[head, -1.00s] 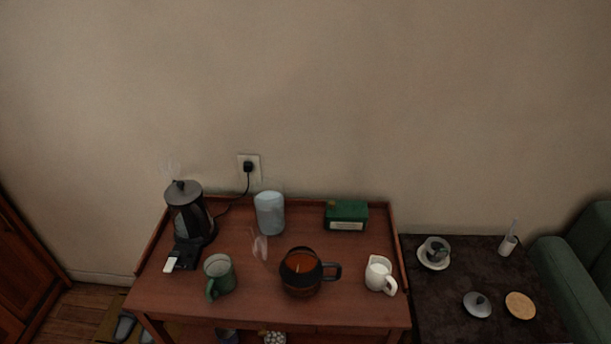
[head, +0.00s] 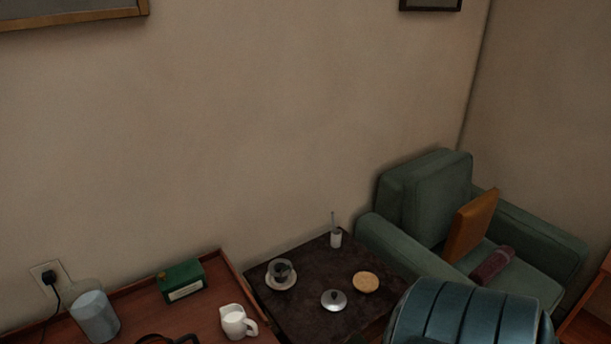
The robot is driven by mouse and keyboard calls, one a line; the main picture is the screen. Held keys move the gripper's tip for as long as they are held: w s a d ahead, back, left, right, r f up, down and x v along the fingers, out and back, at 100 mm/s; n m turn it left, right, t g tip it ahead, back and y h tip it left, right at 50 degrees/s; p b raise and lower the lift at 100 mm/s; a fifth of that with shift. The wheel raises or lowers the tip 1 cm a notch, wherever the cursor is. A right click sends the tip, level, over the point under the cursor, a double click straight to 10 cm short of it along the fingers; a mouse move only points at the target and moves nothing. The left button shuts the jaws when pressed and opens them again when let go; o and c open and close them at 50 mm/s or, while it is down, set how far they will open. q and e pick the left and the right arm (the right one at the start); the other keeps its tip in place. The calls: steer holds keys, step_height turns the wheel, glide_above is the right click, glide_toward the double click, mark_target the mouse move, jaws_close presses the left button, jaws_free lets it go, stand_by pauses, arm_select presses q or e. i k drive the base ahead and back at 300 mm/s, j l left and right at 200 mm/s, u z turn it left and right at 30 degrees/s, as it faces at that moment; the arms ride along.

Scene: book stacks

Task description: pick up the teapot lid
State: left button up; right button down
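The teapot lid (head: 334,299) is a small grey dome with a dark knob. It lies on the dark side table (head: 299,320), left of a round tan coaster (head: 366,282). The teapot (head: 168,339) shows only its dark rim and handle at the bottom edge, on the wooden tea table. Neither of my grippers is in the head view.
A cup on a saucer (head: 281,275) and a small white holder (head: 336,238) stand on the side table. A white milk jug (head: 238,321), green box (head: 181,281) and glass jar (head: 95,316) are on the wooden table. A green armchair (head: 425,205) stands behind right.

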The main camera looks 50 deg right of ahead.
mark_target(334, 300)
steer(key=z, duration=0.45)
steer(key=i+j+z, duration=0.1)
steer(key=z, duration=0.75)
steer(key=i+j+z, duration=0.1)
steer(key=z, duration=0.35)
steer(key=j+z, duration=0.15)
steer(key=z, duration=0.25)
steer(key=u, duration=1.45)
steer(key=z, duration=1.45)
